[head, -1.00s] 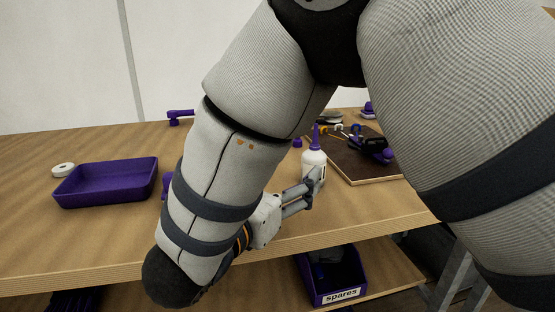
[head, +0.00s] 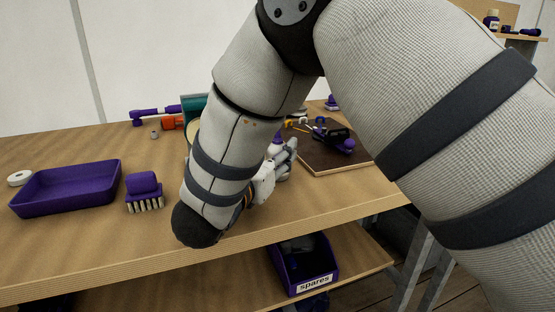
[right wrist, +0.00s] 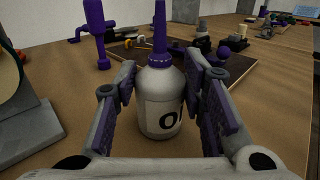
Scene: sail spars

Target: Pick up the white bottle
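The white bottle (right wrist: 160,100) stands upright on the table, with a purple collar and a tall purple nozzle and dark lettering on its label. My right gripper (right wrist: 162,90) is open, with one finger on either side of the bottle and little gap beside it. In the head view my right gripper (head: 286,158) and arm hide most of the bottle. My left gripper is in neither view.
A purple tray (head: 68,188), a white ring (head: 19,178) and a purple brush (head: 143,192) are on the left of the table (head: 110,245). A dark board (head: 325,160) with tools lies behind the bottle. A purple spares bin (head: 303,265) is on the lower shelf.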

